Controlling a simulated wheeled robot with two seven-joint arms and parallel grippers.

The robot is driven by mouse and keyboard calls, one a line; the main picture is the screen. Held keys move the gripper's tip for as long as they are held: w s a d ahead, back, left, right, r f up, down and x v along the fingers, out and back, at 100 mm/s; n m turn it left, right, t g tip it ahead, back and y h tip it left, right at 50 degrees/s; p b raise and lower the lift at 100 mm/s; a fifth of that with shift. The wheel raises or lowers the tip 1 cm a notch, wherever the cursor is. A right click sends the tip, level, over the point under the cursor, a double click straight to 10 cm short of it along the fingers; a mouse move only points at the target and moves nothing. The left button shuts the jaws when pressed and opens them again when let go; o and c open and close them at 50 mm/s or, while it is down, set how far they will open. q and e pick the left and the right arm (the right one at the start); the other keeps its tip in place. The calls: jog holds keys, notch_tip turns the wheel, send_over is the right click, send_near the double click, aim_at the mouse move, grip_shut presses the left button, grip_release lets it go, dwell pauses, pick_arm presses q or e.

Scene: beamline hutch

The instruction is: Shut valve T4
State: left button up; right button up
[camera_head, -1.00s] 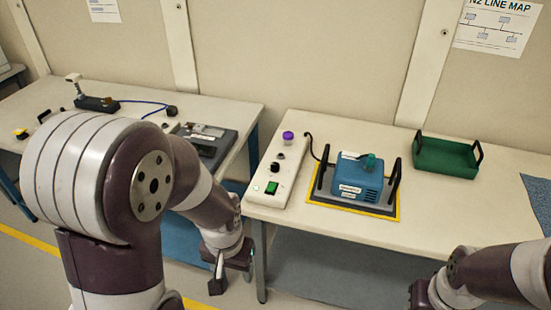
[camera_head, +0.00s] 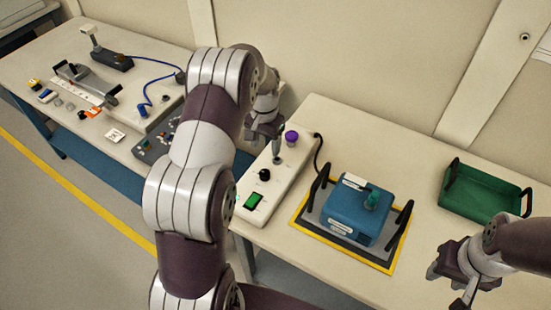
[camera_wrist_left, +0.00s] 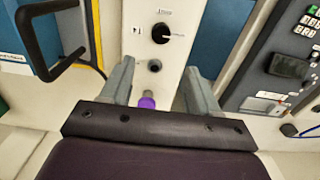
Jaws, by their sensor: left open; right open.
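No valve label reads clearly as T4. A white control panel (camera_head: 259,187) on the right bench carries a purple knob (camera_head: 291,138), a black knob (camera_head: 265,174) and a green switch (camera_head: 254,201). My left gripper (camera_head: 277,155) is open above the panel's far part. In the left wrist view the open fingers (camera_wrist_left: 158,86) straddle the panel; the purple knob (camera_wrist_left: 147,102) and a small dark-topped post (camera_wrist_left: 154,66) lie between them, and the black knob (camera_wrist_left: 161,33) is beyond. Contact cannot be told. My right gripper (camera_head: 456,284) is open and empty.
A blue box (camera_head: 349,214) with a teal knob (camera_head: 372,201) sits in a yellow-edged tray with black handles, right of the panel. A green tray (camera_head: 482,193) stands further right. The left bench (camera_head: 40,62) holds a scanner, a blue cable and boxes.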

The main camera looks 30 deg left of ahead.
aim_at(265, 172)
pick_arm(q)
jog(key=s+f, duration=0.1)
jog(key=s+f+p, duration=0.1)
jog(key=f, duration=0.1)
jog(key=shift+a, duration=0.2)
jog(key=f, duration=0.2)
jog(key=w+f, duration=0.1)
jog(key=f, duration=0.2)
jog(key=f+p, duration=0.1)
jog(key=f, duration=0.1)
jog(key=shift+w+d+f, duration=0.2)
jog(key=shift+f, duration=0.2)
jog(key=shift+s+a+f, duration=0.1)
jog(key=shift+s+f, duration=0.2)
jog(key=shift+f, duration=0.1)
jog(key=shift+w+f, duration=0.1)
jog(key=shift+w, duration=0.05)
jog(key=c, duration=1)
jog(key=shift+c, duration=0.2)
pick_arm(e)
jog(key=r, duration=0.1)
jog(key=s+r, duration=0.1)
jog(key=shift+a+r, duration=0.1)
jog(key=shift+r, duration=0.2)
